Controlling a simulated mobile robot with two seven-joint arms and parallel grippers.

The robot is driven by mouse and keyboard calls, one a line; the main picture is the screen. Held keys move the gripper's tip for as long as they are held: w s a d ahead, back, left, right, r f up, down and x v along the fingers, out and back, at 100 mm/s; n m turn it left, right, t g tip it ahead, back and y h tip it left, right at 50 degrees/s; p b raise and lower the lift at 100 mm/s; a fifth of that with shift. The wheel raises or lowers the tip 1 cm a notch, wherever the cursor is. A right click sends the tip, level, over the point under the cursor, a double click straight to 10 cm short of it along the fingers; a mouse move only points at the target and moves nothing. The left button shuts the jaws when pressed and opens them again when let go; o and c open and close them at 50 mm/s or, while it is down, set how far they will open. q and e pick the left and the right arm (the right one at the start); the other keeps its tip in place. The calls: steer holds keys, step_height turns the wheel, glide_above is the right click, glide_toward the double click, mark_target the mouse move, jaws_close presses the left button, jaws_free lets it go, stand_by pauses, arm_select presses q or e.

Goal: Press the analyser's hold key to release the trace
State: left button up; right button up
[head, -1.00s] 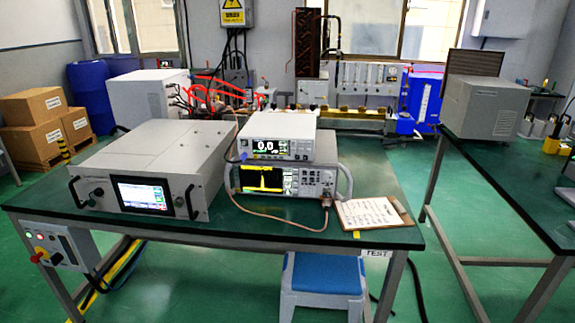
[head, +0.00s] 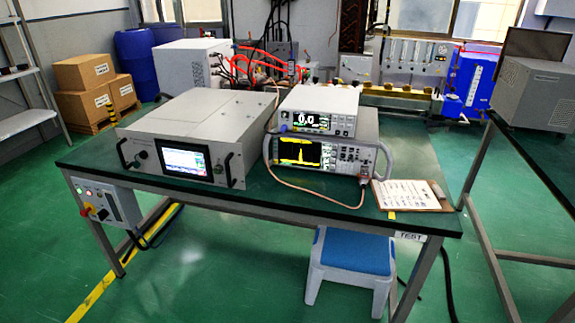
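The analyser (head: 308,166) stands on the green-topped bench (head: 262,200). Its dark screen shows a yellow trace with one tall peak. Its keys (head: 349,155) are a cluster to the right of the screen; they are too small for me to tell which is the hold key. A smaller meter (head: 312,121) with a lit numeric readout sits on top of the analyser. A pinkish cable curves across the bench in front of the analyser to its lower right. Neither of my grippers is in view.
A large grey generator unit (head: 195,120) with a lit screen stands left of the analyser. A clipboard (head: 408,195) lies at the bench's right end. A blue-topped stool (head: 352,250) stands at the bench's front. Another bench is at right; green floor is open at front left.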

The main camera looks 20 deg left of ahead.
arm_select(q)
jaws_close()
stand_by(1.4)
